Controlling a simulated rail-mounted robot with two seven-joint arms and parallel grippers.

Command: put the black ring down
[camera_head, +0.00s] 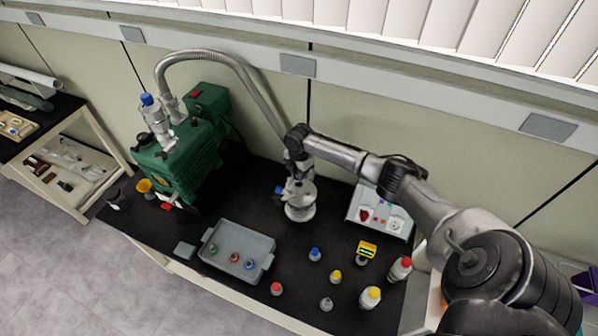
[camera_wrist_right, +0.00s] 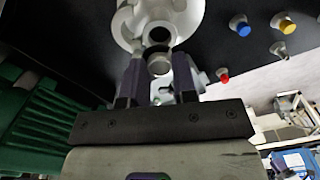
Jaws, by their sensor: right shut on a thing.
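My right gripper (camera_wrist_right: 158,80) reaches in from the right in the head view, where it (camera_head: 292,176) is at the upper part of the pale metal vessel (camera_head: 300,211). In the right wrist view its fingers are shut on a small round part, which I take for the black ring (camera_wrist_right: 159,62). That part looks grey with a dark edge, and its full shape is hard to tell. It is right by the dark round opening of the vessel (camera_wrist_right: 128,25); I cannot tell whether they touch. In the head view the fingers hide the ring. My left gripper is not in view.
A green pump (camera_head: 180,160) with a grey hose (camera_head: 240,68) stands to the left. A grey tray (camera_head: 212,238) holds 3 small capped pieces. Several capped bottles, one red-capped (camera_head: 277,289), stand at the front right. A white control box (camera_head: 358,212) is behind them. Black bench is bare between tray and vessel.

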